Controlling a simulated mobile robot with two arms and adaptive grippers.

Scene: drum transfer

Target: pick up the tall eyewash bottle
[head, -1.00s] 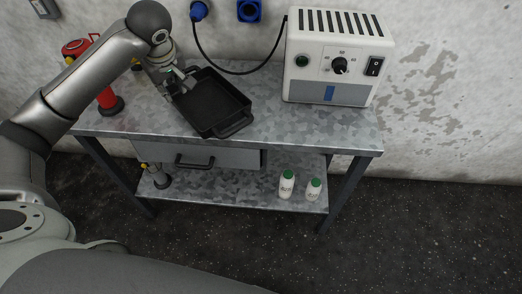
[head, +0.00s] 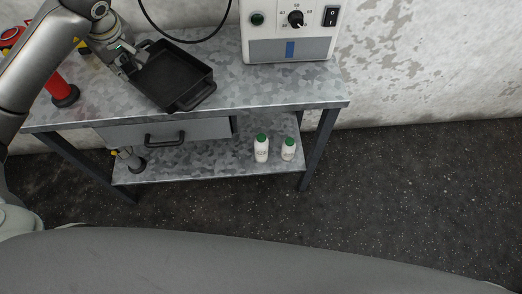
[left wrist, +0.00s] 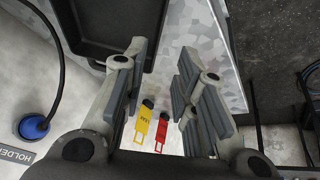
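Two white bottles with green caps stand upright on the lower shelf of the metal bench, near its right end. The left one (head: 261,150) is the taller; the shorter bottle (head: 288,150) stands just right of it, with a small gap. My left gripper (head: 132,66) is above the bench top beside the black tray, well away from the bottles. In the left wrist view the left gripper (left wrist: 162,72) is open, its fingers apart with nothing between them. The bottles do not show in the wrist view. My right gripper is not in view.
The black tray (head: 170,76) lies on the bench top (head: 265,88), with a white control box (head: 290,42) to its right. A drawer (head: 170,133) hangs above the lower shelf (head: 205,163). A red cylinder (head: 60,88) stands at the left. The floor at right is clear.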

